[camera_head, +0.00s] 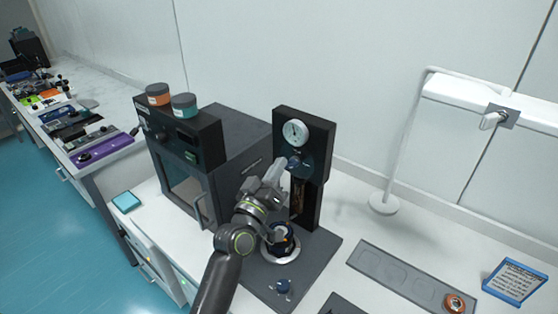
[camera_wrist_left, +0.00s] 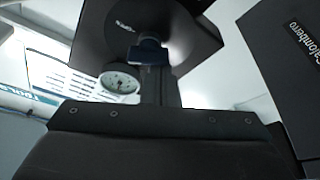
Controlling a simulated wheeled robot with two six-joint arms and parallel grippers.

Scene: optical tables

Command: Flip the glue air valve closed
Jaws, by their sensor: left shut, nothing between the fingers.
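A tall black panel (camera_head: 318,140) with a round white gauge (camera_head: 295,131) stands on a dark base plate. A small blue handle (camera_head: 293,162), apparently the air valve, sits below the gauge. My left gripper (camera_head: 282,169) is shut and empty, raised to the panel close beside the handle. In the left wrist view the blue handle (camera_wrist_left: 148,54) lies just past my fingers, with the gauge (camera_wrist_left: 120,80) to its left. I cannot tell whether they touch. My arm hides part of the panel's lower left. My right gripper is not in view.
A dark oven-like box (camera_head: 225,150) with two jars on top stands left of the panel. A round fixture (camera_head: 281,252) and a blue knob (camera_head: 283,286) are on the base plate (camera_head: 318,255). A grey tray (camera_head: 400,280) and blue-framed sign (camera_head: 514,281) lie right.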

